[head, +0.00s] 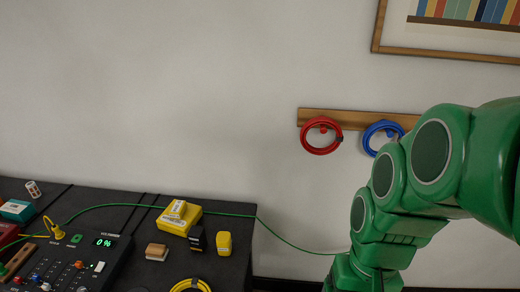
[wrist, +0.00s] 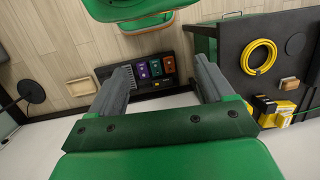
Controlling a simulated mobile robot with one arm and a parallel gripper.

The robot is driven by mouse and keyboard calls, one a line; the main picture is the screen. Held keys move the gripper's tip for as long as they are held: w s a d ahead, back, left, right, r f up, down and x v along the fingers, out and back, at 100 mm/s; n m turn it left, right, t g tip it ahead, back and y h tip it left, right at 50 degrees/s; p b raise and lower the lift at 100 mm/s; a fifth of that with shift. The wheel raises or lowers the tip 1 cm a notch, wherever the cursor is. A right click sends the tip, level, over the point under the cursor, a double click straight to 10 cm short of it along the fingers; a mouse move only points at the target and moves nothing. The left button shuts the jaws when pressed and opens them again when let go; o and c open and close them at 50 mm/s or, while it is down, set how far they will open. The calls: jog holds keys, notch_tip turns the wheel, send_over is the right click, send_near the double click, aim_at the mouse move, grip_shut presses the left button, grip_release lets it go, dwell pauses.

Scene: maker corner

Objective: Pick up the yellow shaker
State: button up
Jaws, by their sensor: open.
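In the head view the small yellow shaker (head: 224,243) stands near the right edge of the black-topped table (head: 110,200), just right of a black block with a yellow mark (head: 197,240). In the wrist view my gripper (wrist: 162,65) is open, with its two grey fingers wide apart and nothing between them. A yellow and black cluster shows at the right of that view, and I cannot clearly pick the shaker out of it. My gripper is off to the side of the table, apart from the shaker. The head view does not show the fingers.
A larger yellow box (head: 179,217) sits behind the black block. A wooden block (head: 156,251) and coiled yellow cable (head: 190,286) lie nearby. A green cable (head: 290,243) hangs off the table's right edge. A control panel (head: 75,265) is at the left.

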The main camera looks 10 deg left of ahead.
jog(key=w+a+f+m+g+y, duration=0.1)
jog(key=w+a+f+m+y, duration=0.25)
jog(key=w+a, duration=0.65)
jog(key=w+a+f+m+g+y, duration=0.15)
jog(key=w+a+f+y, duration=0.3)
jog(key=w+a, duration=0.55)
jog(key=m+t+y, duration=0.2)
jog(key=m+y, duration=0.2)
jog(key=m, duration=0.5)
send_near(219, 244)
notch_tip(219, 244, up, 3)
jog(key=s+a, duration=0.2)
jog(key=a, duration=0.1)
jog(key=w+f+m, duration=0.1)
jog(key=f, duration=0.1)
jog(key=w+f+m+t, duration=0.1)
jog(key=f, duration=0.2)
jog(key=w+f+m+t, duration=0.1)
jog(key=f, duration=0.1)
jog(key=shift+w+d+f, duration=0.2)
jog(key=shift+d+f, duration=0.05)
jog(key=shift+d, duration=0.05)
jog(key=shift+x, duration=1.15)
jog(key=x, duration=0.4)
jog(key=shift+s+a+r, duration=0.1)
jog(key=shift+s+r, duration=0.2)
jog(key=shift+s, duration=0.05)
jog(key=shift+a+f, duration=0.3)
jog(key=shift+a, duration=0.4)
jog(key=shift+c, duration=0.2)
